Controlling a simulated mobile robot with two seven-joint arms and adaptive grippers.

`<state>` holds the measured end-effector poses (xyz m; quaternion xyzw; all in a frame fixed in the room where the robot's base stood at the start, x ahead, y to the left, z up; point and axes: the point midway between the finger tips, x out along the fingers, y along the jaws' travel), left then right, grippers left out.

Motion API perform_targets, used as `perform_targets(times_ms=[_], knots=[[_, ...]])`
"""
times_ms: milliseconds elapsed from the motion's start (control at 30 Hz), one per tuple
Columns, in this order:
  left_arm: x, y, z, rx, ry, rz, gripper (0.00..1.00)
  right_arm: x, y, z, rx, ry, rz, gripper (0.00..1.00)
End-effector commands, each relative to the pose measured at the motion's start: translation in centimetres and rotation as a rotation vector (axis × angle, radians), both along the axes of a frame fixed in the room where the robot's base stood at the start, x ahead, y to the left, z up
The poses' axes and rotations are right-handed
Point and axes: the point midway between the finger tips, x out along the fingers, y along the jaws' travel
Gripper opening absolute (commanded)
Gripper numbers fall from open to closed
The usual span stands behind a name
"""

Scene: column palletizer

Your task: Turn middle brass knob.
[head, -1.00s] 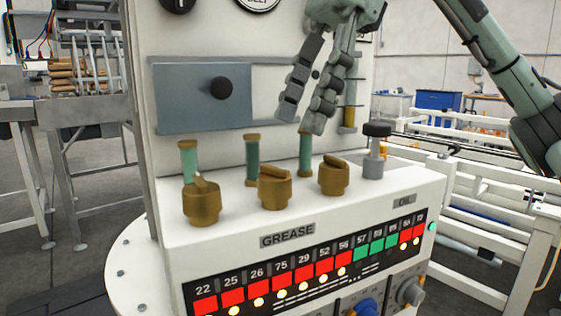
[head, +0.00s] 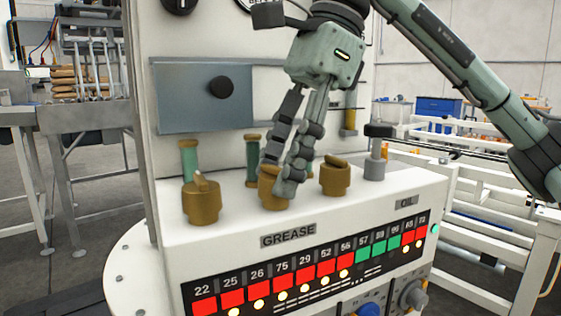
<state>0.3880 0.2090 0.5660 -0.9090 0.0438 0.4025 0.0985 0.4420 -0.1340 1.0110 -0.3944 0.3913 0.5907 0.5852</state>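The middle brass knob (head: 268,201) stands on the white ledge of the panel, between the left brass knob (head: 201,206) and the right brass knob (head: 335,178). My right gripper (head: 277,183) points down at the middle knob. Its two dark-jointed fingers are a little apart, with a narrow gap between them. The fingertips overlap the knob's top and right side in the picture and hide its handle. I cannot tell whether they touch it. My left gripper is not in view.
Green sight tubes (head: 252,160) stand behind the knobs. A dark-capped grey post (head: 376,152) stands right of them. The front face has a GREASE label (head: 288,236) and a row of red and green indicators (head: 325,265). A grey plate (head: 190,97) is above.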

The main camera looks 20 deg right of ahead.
Motion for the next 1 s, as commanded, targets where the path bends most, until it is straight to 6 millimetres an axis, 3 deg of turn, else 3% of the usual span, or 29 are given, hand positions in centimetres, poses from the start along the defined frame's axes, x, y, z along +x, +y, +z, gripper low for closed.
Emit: perform_targets(times_ms=[33,300,467,800,1000], knots=[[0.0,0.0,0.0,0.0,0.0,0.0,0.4,0.0,0.0,0.0,0.0,0.0,0.0,0.37],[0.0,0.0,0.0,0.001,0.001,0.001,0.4,0.0,0.0,0.0,0.0,0.0,0.0,0.06],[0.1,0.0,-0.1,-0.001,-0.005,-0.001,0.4,-0.1,0.0,0.0,-0.001,-0.002,-0.057,0.06],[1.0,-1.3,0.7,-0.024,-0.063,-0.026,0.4,-0.2,0.1,0.1,0.0,-0.004,-0.386,0.06],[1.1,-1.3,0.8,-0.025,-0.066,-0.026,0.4,-0.2,0.1,0.1,0.002,-0.002,-0.414,0.06]])
